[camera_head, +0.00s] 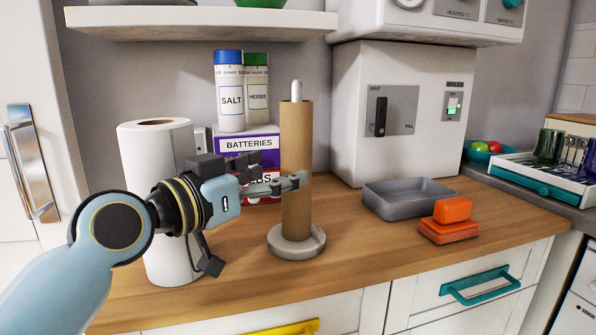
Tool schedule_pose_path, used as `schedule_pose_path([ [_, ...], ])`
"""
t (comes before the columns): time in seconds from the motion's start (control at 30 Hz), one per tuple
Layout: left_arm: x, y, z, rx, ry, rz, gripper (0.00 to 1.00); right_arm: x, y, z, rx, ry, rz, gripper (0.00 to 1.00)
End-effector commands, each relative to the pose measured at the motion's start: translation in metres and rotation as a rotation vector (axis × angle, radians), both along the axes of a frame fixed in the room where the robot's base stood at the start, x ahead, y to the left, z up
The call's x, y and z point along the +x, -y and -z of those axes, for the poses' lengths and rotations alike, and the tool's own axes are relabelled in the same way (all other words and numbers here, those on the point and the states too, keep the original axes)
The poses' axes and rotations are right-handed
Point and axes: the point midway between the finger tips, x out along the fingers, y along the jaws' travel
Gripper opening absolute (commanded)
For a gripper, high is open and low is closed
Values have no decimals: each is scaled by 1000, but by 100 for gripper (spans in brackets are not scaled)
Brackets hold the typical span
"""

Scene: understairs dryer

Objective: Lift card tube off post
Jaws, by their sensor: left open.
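The brown card tube (297,168) stands upright around a white post (296,90), whose rounded tip shows above the tube. The post rises from a round grey base (296,241) on the wooden worktop. My left gripper (300,184) reaches in from the left at about the middle height of the tube. Its jaws are open, and one finger crosses in front of the tube. I cannot tell whether the finger touches the tube. My right gripper is not in view.
A white paper roll (160,140) stands left, behind my left arm. Boxes, one marked batteries (247,143), and salt (230,95) and herbs (256,95) containers stand behind. A grey tray (408,198) and orange blocks (452,211) lie right. A shelf (200,22) hangs above.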

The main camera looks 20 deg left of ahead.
Motion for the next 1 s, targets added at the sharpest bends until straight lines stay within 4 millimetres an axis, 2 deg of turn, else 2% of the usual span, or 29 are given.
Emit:
schedule_pose_path([
  [0.3, 40, 21, -2, -1, 0, 0, 73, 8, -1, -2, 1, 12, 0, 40],
  [0.57, 44, 22, -1, 2, -1, 0, 73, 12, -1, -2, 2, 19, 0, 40],
  [0.93, 43, 22, -1, 2, -1, 0, 27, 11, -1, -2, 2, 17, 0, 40],
  [1.0, 43, 22, -2, 1, -2, 0, 27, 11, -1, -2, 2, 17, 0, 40],
])
